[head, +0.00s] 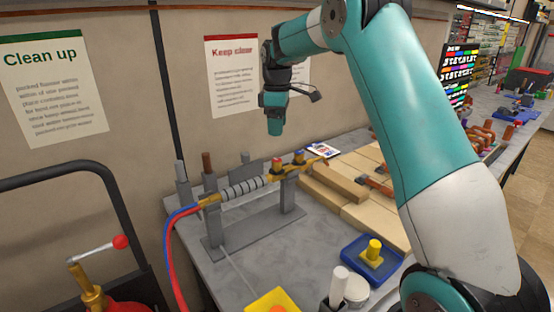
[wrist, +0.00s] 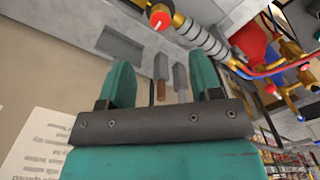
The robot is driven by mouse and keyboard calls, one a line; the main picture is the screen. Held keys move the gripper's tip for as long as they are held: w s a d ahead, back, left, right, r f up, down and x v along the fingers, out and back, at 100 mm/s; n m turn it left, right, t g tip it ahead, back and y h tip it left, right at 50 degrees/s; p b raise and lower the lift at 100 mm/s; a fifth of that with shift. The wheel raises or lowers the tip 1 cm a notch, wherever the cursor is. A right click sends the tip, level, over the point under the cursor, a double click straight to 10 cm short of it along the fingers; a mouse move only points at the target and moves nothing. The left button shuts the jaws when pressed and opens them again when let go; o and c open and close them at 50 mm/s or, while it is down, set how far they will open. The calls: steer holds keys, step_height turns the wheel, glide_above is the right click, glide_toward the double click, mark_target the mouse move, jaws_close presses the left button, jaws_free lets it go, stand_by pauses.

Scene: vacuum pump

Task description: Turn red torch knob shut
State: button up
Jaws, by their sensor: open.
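The torch (head: 243,188) lies on a grey stand (head: 250,225) on the bench, with red and blue hoses at its left end. Two small knobs sit near its brass right end, one of them the red knob (head: 276,164); their colours are hard to separate in the head view. In the wrist view a red knob (wrist: 159,20) with a pale mark shows at the top, beyond the fingertips. My gripper (head: 275,130) points down above the torch, apart from it. In the wrist view its teal fingers (wrist: 161,65) are spread, with nothing held between them.
Upright tools (head: 207,168) stand behind the torch, near the wall. Wooden blocks (head: 340,188) lie to the right. A blue tray (head: 350,262) with a yellow piece is in front. A lever with a red ball (head: 120,241) stands at left. The bench between stand and tray is mostly clear.

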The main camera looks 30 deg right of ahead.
mark_target(277, 160)
step_height(277, 160, down, 12)
steer(key=p, duration=0.3)
steer(key=shift+r, duration=0.15)
steer(key=c, duration=0.9)
steer(key=shift+c, duration=0.2)
